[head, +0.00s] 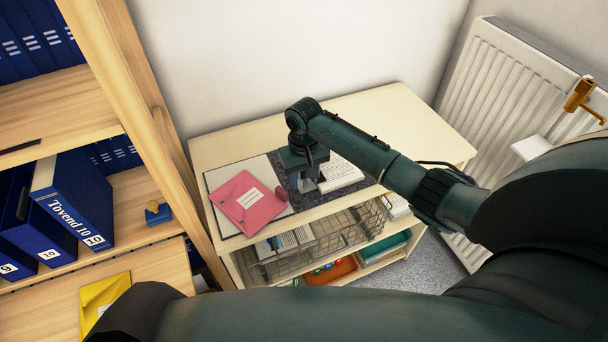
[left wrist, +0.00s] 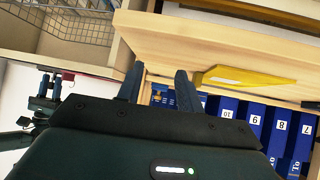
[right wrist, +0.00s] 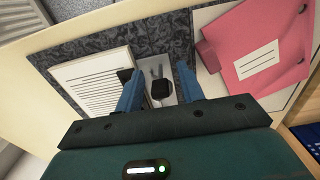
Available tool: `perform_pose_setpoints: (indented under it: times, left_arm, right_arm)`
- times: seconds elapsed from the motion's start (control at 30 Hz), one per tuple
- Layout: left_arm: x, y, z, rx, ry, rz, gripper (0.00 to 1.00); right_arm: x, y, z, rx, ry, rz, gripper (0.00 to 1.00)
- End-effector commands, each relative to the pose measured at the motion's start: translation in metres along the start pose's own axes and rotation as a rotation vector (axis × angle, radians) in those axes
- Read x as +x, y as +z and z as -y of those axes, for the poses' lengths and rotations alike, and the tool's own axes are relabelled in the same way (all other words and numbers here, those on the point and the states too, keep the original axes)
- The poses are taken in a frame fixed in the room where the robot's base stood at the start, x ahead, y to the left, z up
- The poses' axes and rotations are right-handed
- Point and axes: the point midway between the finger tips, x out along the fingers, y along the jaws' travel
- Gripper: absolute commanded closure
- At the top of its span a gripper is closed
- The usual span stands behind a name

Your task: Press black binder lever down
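The black binder (head: 277,158) lies open on the light wooden cabinet top, with a speckled grey-black inside. It also shows in the right wrist view (right wrist: 150,32). Its metal mechanism and lever (right wrist: 160,86) with a black end sit in the middle of it. My right gripper (head: 308,184) is over the mechanism, pointing down. In the right wrist view its fingers (right wrist: 159,88) are apart, one on each side of the lever, and contact cannot be told. My left gripper (left wrist: 158,80) has its fingers apart and empty, near a wooden shelf edge.
A pink folder (head: 248,204) lies on the binder's left side, and a white paper stack (head: 340,172) on its right. A wire basket (head: 325,240) is below the top. A shelf with blue binders (head: 72,200) and a yellow envelope (head: 103,295) stands left. A radiator (head: 505,100) is right.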

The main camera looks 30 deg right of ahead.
Motion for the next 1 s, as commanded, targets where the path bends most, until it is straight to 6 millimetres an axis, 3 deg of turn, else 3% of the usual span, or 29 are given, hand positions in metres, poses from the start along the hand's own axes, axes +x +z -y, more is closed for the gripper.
perform_pose_setpoints:
  times: [0.17,0.63,1.0]
  left_arm:
    - [0.0007,-0.0012,0.0004,0.001,-0.001,-0.003,0.64]
    - [0.0008,-0.0011,0.0006,0.0,-0.001,-0.002,0.64]
    - [0.0007,-0.001,0.0007,0.0,-0.001,-0.002,0.64]
  right_arm:
    - [0.0002,0.0001,0.0003,-0.001,0.0,0.0,0.62]
    - [-0.0003,0.0,0.0004,-0.001,0.0,0.0,0.99]
    - [0.0,0.0022,0.0004,-0.003,0.0,-0.032,1.0]
